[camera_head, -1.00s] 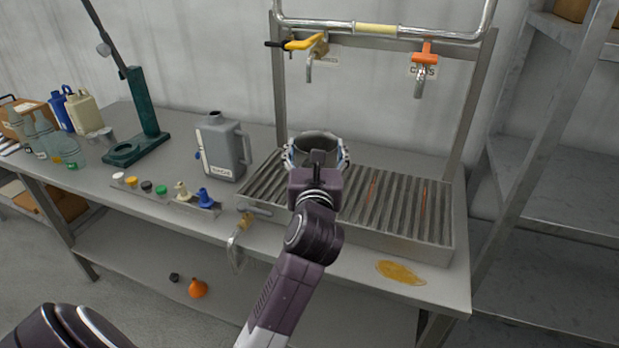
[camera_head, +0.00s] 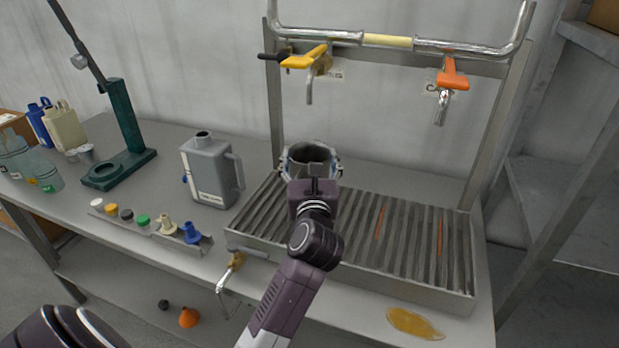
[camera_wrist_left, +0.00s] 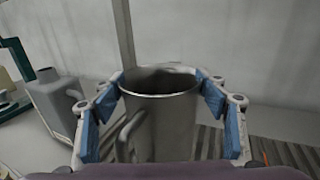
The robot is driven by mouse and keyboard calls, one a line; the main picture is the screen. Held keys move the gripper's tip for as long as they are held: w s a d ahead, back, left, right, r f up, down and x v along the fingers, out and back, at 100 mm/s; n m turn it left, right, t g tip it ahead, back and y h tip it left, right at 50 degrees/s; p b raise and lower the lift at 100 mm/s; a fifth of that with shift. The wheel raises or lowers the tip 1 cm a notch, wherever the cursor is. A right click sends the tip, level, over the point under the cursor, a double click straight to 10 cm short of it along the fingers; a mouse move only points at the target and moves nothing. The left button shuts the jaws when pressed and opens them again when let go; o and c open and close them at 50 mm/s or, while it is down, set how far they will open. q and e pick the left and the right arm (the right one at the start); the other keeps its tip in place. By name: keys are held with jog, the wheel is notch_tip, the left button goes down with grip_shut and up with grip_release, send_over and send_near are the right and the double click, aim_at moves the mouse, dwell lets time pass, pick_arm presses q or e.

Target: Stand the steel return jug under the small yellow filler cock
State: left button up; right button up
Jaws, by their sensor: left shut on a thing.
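The steel jug (camera_head: 309,151) is a plain grey open-topped vessel, upright at the back left of the slatted drip tray (camera_head: 352,284). In the left wrist view the jug (camera_wrist_left: 163,125) shows its rim and a side handle toward the lower left. My left gripper (camera_head: 311,163) is shut around it, with blue pads on both sides. The yellow filler cock (camera_head: 306,60) hangs from the frame above, its spout appearing over the jug's mouth in the head view. The gripper hides the jug's base, so I cannot tell whether it touches the slats. My right gripper is not in view.
An orange cock (camera_head: 452,76) hangs at the right of the frame. A grey plastic jug (camera_head: 208,172) stands left of the tray, near a green stand (camera_head: 128,130). Coloured caps line the bench front. A yellow puddle (camera_head: 414,323) lies at front right. The tray's right side is clear.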

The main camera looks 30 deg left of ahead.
aim_at(309, 158)
pick_arm(q)
jog(key=f, duration=0.3)
jog(key=shift+w+a+f, duration=0.15)
jog(key=shift+w+f, duration=0.1)
jog(key=shift+f, duration=0.45)
jog(key=shift+s, duration=0.1)
jog(key=shift+f, duration=0.1)
jog(key=o, duration=1.2)
jog(key=shift+f, duration=0.1)
jog(key=o, duration=0.5)
jog(key=shift+r, duration=0.2)
jog(key=shift+b+v, duration=1.5)
jog(key=shift+v, duration=4.55)
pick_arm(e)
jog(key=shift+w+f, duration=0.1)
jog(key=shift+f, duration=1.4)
